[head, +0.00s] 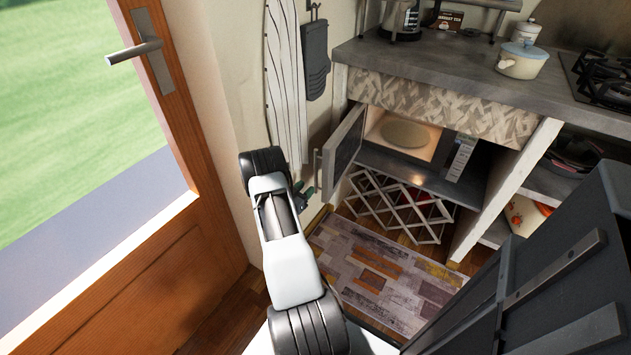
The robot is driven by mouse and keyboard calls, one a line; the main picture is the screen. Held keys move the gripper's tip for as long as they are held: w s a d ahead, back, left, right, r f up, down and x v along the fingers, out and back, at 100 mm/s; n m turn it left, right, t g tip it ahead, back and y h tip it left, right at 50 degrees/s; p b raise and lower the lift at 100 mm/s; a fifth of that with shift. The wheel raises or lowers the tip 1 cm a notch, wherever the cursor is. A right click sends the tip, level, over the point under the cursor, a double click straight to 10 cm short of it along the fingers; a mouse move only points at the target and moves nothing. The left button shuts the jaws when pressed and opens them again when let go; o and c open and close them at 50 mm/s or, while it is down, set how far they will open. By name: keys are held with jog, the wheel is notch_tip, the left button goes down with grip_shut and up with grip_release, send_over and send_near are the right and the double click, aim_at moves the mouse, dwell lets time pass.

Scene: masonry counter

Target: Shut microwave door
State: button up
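The microwave (460,160) sits in a recess under the counter, its lit inside and round plate showing. Its door (346,150) stands wide open, swung out to the left, with a pale upright handle (318,171) on its outer edge. My gripper (304,196) shows only as a small dark shape with green parts, just below and left of the door handle. My arm hides part of it, so its opening cannot be made out. I cannot tell whether it touches the door.
A white lattice rack (400,205) stands below the microwave. A patterned rug (385,275) lies on the floor. A wooden door (165,250) is at left; an ironing board (284,80) and grey mitt (315,60) hang on the wall. The counter (440,75) carries a pot (522,62).

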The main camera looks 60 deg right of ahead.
aim_at(316, 186)
jog(key=shift+s+d+b, duration=0.2)
jog(key=shift+d+b, duration=0.1)
jog(key=shift+d, duration=1.4)
jog(key=shift+s+d+b, duration=0.2)
jog(key=shift+d+b, duration=0.05)
jog(key=shift+d, duration=1.4)
jog(key=shift+c, duration=0.3)
grip_shut()
